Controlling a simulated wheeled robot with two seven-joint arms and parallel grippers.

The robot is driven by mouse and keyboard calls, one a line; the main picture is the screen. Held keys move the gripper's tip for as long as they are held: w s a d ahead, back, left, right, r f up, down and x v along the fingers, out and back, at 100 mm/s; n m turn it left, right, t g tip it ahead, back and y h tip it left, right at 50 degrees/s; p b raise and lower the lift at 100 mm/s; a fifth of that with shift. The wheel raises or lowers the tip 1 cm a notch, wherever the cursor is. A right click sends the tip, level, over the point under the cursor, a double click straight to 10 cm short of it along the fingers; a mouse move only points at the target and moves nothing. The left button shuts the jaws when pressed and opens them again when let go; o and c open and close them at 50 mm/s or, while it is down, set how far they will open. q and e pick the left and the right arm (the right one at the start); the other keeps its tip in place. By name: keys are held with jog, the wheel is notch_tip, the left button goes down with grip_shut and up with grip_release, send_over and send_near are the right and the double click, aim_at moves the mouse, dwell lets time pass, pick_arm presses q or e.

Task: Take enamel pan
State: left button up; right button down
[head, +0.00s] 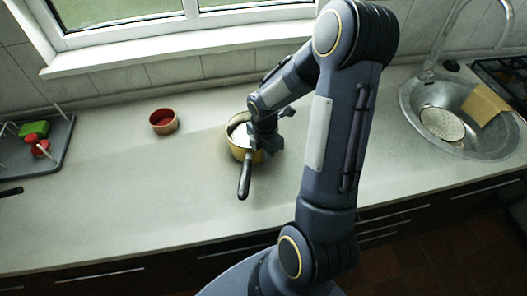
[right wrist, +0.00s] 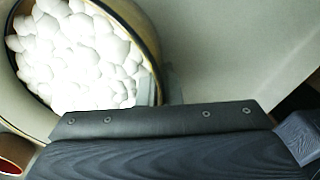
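The enamel pan (head: 237,150) is yellow-cream with a long dark handle (head: 245,180) pointing toward the counter's front edge. It stands upright on the counter. White rounded lumps fill it, clearer in the right wrist view, where part of the pan's rim (right wrist: 152,40) shows at upper left. My right gripper (head: 264,145) is at the pan's right side and covers part of its rim. Whether it touches the pan, and whether its fingers are open or shut, I cannot tell. My left gripper is not clearly in view.
A small red-brown bowl (head: 163,121) stands left of the pan. A grey rack (head: 62,150) with green and red items is at far left. A steel sink (head: 408,98) holding a colander (head: 442,125) is at right. Counter between rack and pan is mostly clear.

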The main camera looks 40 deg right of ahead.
jog(key=shift+r, duration=0.9)
jog(key=s+d+r+b, duration=0.2)
jog(key=s+d+r, duration=0.5)
jog(key=s+r, duration=0.3)
jog(key=shift+s+r, duration=0.35)
jog(key=shift+s, duration=0.25)
